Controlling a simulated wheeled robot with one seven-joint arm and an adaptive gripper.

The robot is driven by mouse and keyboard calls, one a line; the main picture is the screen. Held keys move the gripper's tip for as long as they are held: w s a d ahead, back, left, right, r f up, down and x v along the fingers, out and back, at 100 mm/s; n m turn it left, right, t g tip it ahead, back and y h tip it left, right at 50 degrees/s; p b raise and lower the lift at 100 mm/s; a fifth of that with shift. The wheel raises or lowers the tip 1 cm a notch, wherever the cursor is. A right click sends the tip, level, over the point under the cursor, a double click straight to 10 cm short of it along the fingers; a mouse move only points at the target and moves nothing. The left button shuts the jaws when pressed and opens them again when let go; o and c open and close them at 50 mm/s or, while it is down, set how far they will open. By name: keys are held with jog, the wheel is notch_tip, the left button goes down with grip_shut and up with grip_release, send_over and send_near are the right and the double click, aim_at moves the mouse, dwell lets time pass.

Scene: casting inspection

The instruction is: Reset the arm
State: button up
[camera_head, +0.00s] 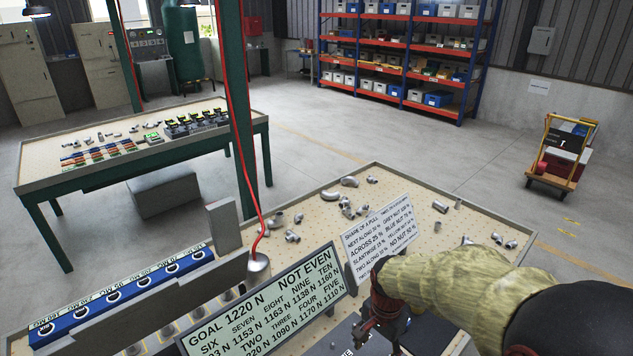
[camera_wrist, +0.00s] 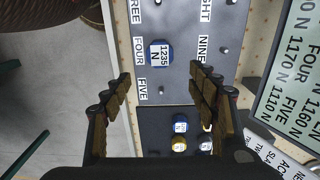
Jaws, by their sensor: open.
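My gripper (camera_wrist: 161,74) is open, its fingers spread wide with nothing between them in the wrist view. It hangs above a grey panel (camera_wrist: 179,82) with pegs and labels such as FOUR, FIVE and NINE. A blue disc reading 1235 N (camera_wrist: 160,53) sits beside the FOUR label, just beyond the fingertips and not held. In the head view my gripper (camera_head: 388,308) is low at the right of centre, partly hidden by my arm, over the near workbench (camera_head: 405,190).
A green goal board (camera_head: 265,305) and a white sign (camera_head: 382,235) stand close to my gripper. A dark tray (camera_wrist: 155,128) holds blue and yellow discs. Metal pipe fittings (camera_head: 348,182) lie on the bench. A blue rack (camera_head: 125,295) and green post (camera_head: 243,110) are left.

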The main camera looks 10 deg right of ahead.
jog(key=s+r+n+t+b, duration=0.1)
jog(key=s+r+n+t, duration=0.1)
jog(key=s+r+n, duration=0.3)
jog(key=s+r+n+t+b, duration=0.2)
jog(key=s+r+n, duration=0.3)
jog(key=s+r, duration=0.4)
notch_tip(320, 180, up, 5)
jog(key=shift+s+a+f+n+t, duration=0.1)
jog(key=shift+s+a+n+t, duration=0.15)
jog(key=shift+t, duration=0.55)
